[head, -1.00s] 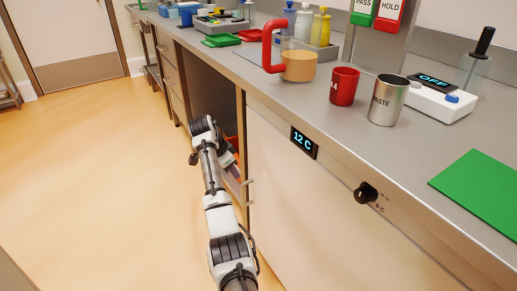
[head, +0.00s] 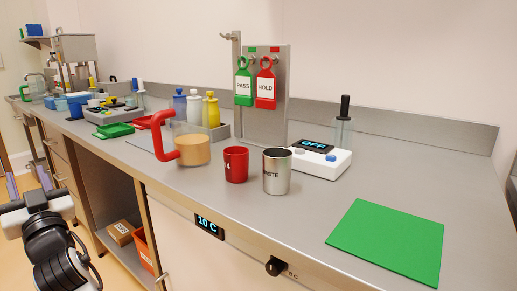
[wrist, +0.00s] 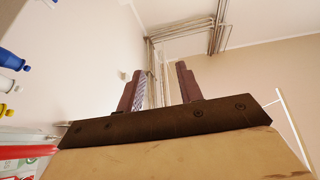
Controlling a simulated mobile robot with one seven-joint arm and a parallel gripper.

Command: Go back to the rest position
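My gripper (head: 28,182) is at the left edge of the head view, beside the counter front, with its arm in the lower left corner. In the wrist view my gripper (wrist: 160,72) has its two purple fingers apart with nothing between them. They point up toward the ceiling and pipes. My gripper is clear of the objects on the counter (head: 225,205).
The counter holds a red-handled jug (head: 194,150), red cup (head: 236,165), metal WASTE cup (head: 276,172), scale (head: 322,163) reading OFF and green mat (head: 388,240). Below are a 10 C display (head: 209,226) and an open bay with a cardboard box (head: 121,232). Floor is at left.

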